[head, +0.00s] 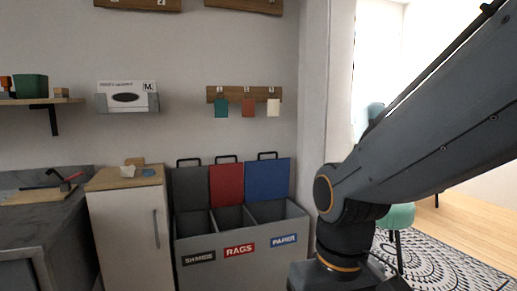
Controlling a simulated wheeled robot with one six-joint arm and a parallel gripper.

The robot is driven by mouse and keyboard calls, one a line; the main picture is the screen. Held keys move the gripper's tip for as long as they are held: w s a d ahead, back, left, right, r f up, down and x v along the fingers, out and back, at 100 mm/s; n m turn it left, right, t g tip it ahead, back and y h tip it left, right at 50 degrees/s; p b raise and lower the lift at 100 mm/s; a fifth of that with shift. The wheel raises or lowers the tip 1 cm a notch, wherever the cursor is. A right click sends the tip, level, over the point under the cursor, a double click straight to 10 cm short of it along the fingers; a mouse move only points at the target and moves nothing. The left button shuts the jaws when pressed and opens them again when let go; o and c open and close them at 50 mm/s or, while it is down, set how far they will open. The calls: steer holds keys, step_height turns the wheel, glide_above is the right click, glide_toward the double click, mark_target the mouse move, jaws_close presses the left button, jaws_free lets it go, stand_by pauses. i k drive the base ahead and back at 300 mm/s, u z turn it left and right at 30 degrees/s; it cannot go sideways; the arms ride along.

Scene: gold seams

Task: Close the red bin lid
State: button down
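The red lid (227,183) stands raised against the wall behind the middle compartment of a grey bin unit (215,263). It has a dark handle (226,159) at its top edge. The compartment below it, labelled RAGS (239,250), is open. A dark grey lid (190,188) on its left and a blue lid (267,179) on its right also stand raised. My arm reaches in from the upper right and bends down right of the bins. My gripper is not in this view.
A white cabinet (131,225) stands left of the bins, beside a grey workbench (40,225). Coloured tags hang from a wooden rail (244,94) above the lids. A wall edge (312,120) and a green stool (397,217) are to the right.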

mark_target(226, 180)
steer(key=z, duration=0.1)
steer(key=i, duration=0.65)
steer(key=u, duration=0.65)
steer(key=i, duration=0.7)
steer(key=u, duration=0.65)
